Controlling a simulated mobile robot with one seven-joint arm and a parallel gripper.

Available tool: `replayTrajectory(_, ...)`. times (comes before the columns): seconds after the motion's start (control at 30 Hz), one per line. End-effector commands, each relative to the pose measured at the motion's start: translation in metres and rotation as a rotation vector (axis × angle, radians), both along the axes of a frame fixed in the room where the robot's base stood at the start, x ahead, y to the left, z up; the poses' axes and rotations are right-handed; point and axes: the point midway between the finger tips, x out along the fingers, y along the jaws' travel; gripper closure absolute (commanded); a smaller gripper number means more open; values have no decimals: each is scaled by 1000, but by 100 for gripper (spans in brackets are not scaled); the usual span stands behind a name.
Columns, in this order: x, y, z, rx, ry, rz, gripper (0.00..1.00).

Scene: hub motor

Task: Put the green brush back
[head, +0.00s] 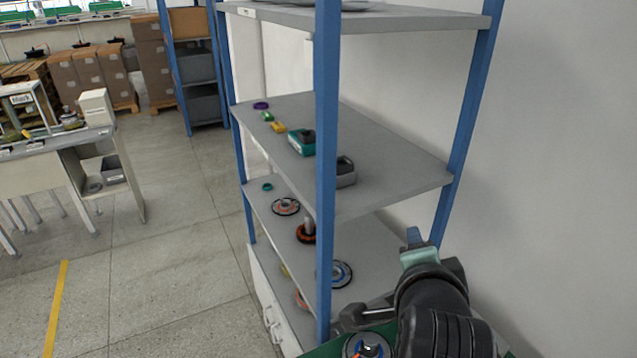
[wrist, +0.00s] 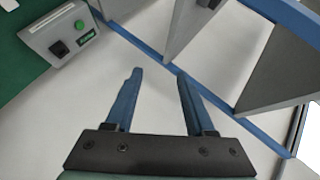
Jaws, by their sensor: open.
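I cannot make out a green brush in either view. My gripper (head: 414,238) is at the lower right of the head view, in front of the wall beside the shelf rack. In the wrist view my gripper (wrist: 158,76) has its two blue fingers apart, with nothing between them. On the middle shelf (head: 385,150) a small green item (head: 267,116) lies near a yellow one (head: 278,127); they are too small to identify. A teal and black box-like item (head: 302,142) sits nearer on that shelf.
The rack's blue post (head: 326,170) stands close to my arm. The lower shelf (head: 375,250) holds several round discs. A grey control box (wrist: 65,35) with a green button shows in the wrist view. A white table (head: 50,160) stands left; the floor between is clear.

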Motion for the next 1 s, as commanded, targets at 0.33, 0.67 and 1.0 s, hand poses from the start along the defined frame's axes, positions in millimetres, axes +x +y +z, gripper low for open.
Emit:
replayTrajectory(0.33,-32,124,275,-978,-633,220,46)
replayTrajectory(0.67,-112,174,369,-1379,-891,52,46)
replayTrajectory(1.0,-113,174,367,-1389,-893,47,46)
